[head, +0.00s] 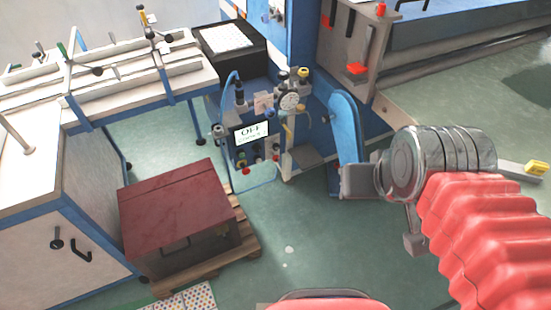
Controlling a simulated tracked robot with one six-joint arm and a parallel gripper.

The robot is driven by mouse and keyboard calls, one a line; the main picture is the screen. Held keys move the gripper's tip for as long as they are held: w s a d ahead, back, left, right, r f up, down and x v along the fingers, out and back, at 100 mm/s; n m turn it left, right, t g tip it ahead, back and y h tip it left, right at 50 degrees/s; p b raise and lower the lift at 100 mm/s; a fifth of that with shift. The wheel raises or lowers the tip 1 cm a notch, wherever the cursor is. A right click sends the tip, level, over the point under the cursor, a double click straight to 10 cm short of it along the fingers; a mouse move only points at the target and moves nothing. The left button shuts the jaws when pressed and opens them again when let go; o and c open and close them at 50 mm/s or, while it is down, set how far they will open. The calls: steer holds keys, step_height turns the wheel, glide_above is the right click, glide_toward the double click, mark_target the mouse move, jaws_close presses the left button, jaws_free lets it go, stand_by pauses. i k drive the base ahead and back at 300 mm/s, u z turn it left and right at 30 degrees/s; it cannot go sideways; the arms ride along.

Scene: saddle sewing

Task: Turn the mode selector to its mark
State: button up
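A control panel (231,158) stands on the machine in the middle of the head view. Its lit screen (251,132) reads "OFF", with a smaller line below that is too small to read. Small coloured buttons and knobs sit under the screen, among them a red one (246,171). I cannot tell which one is the mode selector, and no mark can be made out. My arm comes in from the right in a red sleeve, ending in a silver wrist. My gripper (358,182) is to the right of the panel and apart from it. Its fingers are not clear.
A round white dial (289,101) sits right of the screen. A dark red box (180,210) rests on a wooden pallet (247,240) at the front left. Green floor is free before the panel.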

mark_target(276, 146)
steer(key=u, duration=0.05)
steer(key=k, duration=0.35)
steer(key=z, duration=0.75)
steer(key=i, duration=1)
steer(key=u, duration=2)
